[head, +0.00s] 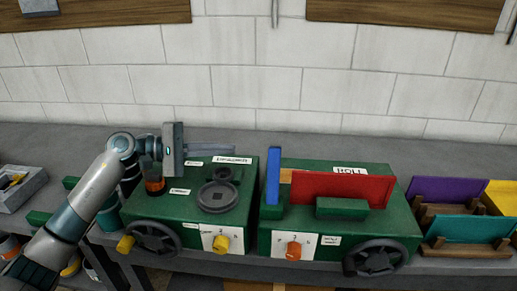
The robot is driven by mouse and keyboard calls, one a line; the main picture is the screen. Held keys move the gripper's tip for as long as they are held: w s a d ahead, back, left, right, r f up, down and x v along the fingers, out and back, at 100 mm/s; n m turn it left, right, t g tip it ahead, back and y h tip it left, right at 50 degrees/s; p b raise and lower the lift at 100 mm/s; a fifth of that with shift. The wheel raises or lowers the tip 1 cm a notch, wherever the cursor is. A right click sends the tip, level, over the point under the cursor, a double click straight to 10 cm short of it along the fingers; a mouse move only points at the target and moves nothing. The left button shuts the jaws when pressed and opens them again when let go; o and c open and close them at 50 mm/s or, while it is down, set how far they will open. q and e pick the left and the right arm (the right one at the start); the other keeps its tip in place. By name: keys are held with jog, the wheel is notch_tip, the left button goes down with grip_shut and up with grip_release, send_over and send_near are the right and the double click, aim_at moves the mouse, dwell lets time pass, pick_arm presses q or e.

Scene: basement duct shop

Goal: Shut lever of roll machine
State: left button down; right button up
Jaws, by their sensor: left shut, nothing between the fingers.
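The roll machine (390,235) is the green box right of centre, with a "ROLL" label on top. A blue lever (273,175) stands upright at its left end. A red sheet (343,187) stands along its top. My left gripper (230,151) is shut and empty, above the rear of the other green machine. Its fingers point right, toward the blue lever, with a clear gap between. My right gripper is out of view.
The other green machine (180,207) stands left of the roll machine, a narrow gap between. Both have knobs and a black handwheel in front. A rack with purple (445,191), teal (468,229) and yellow (502,197) sheets is at right. A grey tray (20,190) is at far left.

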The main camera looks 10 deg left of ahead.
aim_at(273, 178)
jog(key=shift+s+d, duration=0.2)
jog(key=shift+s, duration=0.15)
pick_arm(q)
jog(key=shift+d, duration=0.15)
jog(key=d+p, duration=0.9)
jog(key=shift+s+d+r, duration=0.15)
jog(key=shift+s, duration=0.2)
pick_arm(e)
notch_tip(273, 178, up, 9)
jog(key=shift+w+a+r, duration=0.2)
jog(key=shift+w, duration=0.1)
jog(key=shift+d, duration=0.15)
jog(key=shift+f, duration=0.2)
